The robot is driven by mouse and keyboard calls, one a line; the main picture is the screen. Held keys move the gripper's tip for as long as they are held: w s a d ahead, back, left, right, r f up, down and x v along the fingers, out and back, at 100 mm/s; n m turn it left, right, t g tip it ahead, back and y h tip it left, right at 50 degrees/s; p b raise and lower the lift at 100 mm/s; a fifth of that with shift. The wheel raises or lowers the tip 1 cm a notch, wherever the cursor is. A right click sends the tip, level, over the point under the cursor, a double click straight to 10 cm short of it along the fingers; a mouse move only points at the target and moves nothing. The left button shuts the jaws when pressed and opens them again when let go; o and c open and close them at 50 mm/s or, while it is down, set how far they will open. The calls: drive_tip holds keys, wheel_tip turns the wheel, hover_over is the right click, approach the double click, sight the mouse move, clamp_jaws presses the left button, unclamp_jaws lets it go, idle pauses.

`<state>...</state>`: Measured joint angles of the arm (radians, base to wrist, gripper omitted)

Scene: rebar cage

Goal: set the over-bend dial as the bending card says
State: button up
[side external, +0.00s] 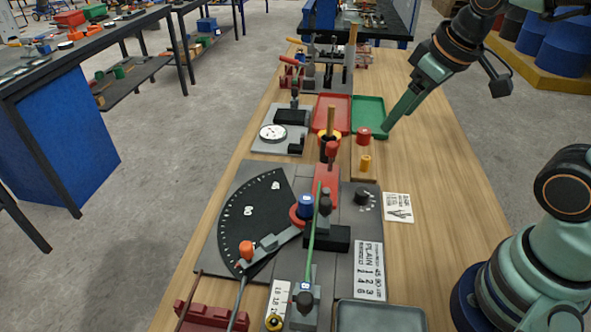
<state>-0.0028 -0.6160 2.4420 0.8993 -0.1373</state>
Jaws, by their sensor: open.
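The over-bend dial looks to be the small black knob (362,196) with pale marks around it, on the grey bender plate. Its pointer setting is too small to read. A white card (398,207) with a small drawing lies on the wood just right of the dial; its writing is not legible. A white chart (369,270) headed PLAIN, with rows of numbers, is on the plate below the dial. My gripper (390,125) is open and empty, over the green tray's near right corner, well beyond the dial. Its fingers overlap in this view.
A green bar (314,235) lies along the bender. A black angle scale (255,215) and an orange-knobbed lever (247,250) are left of it. Red (331,108) and green (369,109) trays stand behind, with red and orange cylinders nearby.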

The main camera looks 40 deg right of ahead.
sight(362, 191)
drive_tip(key=w+f+n+g, duration=0.1)
drive_tip(key=f+n, duration=0.1)
drive_tip(key=f, duration=0.5)
drive_tip(key=w+f+n+g, duration=0.2)
drive_tip(key=f+n, duration=0.1)
drive_tip(key=f, duration=0.4)
drive_tip(key=w+f+n+g, duration=0.1)
drive_tip(key=w+f+n, duration=0.1)
drive_tip(key=f, duration=0.5)
drive_tip(key=shift+f+n, duration=0.35)
drive_tip(key=shift+n, duration=0.25)
drive_tip(key=shift+a, duration=0.1)
clamp_jaws()
